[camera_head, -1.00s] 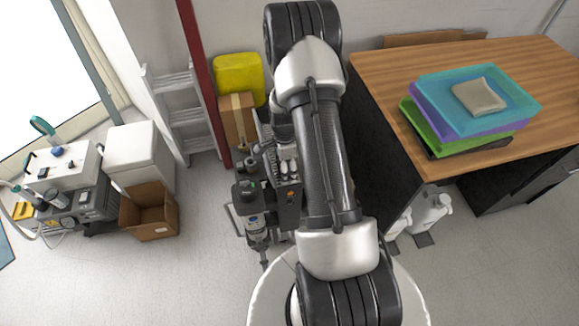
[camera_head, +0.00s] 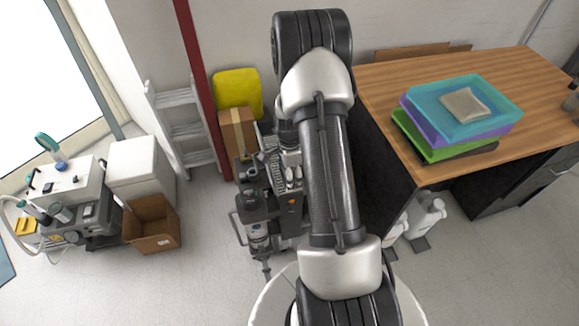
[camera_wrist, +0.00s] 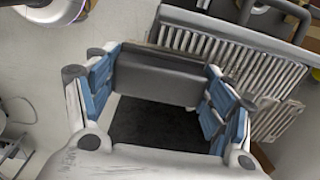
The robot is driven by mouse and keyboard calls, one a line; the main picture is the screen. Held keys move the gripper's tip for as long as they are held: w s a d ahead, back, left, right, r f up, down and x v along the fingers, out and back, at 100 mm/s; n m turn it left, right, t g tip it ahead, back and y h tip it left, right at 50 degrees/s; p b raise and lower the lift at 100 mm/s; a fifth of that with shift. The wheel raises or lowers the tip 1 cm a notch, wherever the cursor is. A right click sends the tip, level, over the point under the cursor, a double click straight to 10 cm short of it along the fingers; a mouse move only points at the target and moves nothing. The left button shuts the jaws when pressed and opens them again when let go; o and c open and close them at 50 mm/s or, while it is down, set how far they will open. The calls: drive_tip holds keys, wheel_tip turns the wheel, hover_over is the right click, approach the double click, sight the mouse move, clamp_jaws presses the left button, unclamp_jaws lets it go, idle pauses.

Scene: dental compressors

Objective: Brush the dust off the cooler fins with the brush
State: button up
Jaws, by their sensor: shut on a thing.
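In the wrist view my gripper (camera_wrist: 160,66) has its blue-padded fingers on either side of a grey block (camera_wrist: 155,80), which I take for the brush, and is shut on it. A thin brownish strip shows along the block's far edge; bristles cannot be made out. The pale ribbed cooler fins (camera_wrist: 235,52) lie just beyond and to the right. Whether the brush touches them is unclear. In the head view the dark compressor unit (camera_head: 256,205) stands on the floor left of my arm, which hides my gripper and part of the unit.
A wooden desk (camera_head: 400,80) with stacked trays (camera_head: 465,110) stands right, with white bottles (camera_head: 425,215) below. A red post (camera_head: 197,85), a ladder (camera_head: 185,130), cartons and a yellow container (camera_head: 238,92) stand behind. An open carton (camera_head: 152,225) and floor are left.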

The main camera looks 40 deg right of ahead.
drive_tip(key=shift+r+p, duration=0.55)
drive_tip(key=shift+r, duration=0.6)
drive_tip(key=shift+d+f+b, duration=0.1)
drive_tip(key=shift+f+b, duration=0.2)
drive_tip(key=shift+b, duration=1.45)
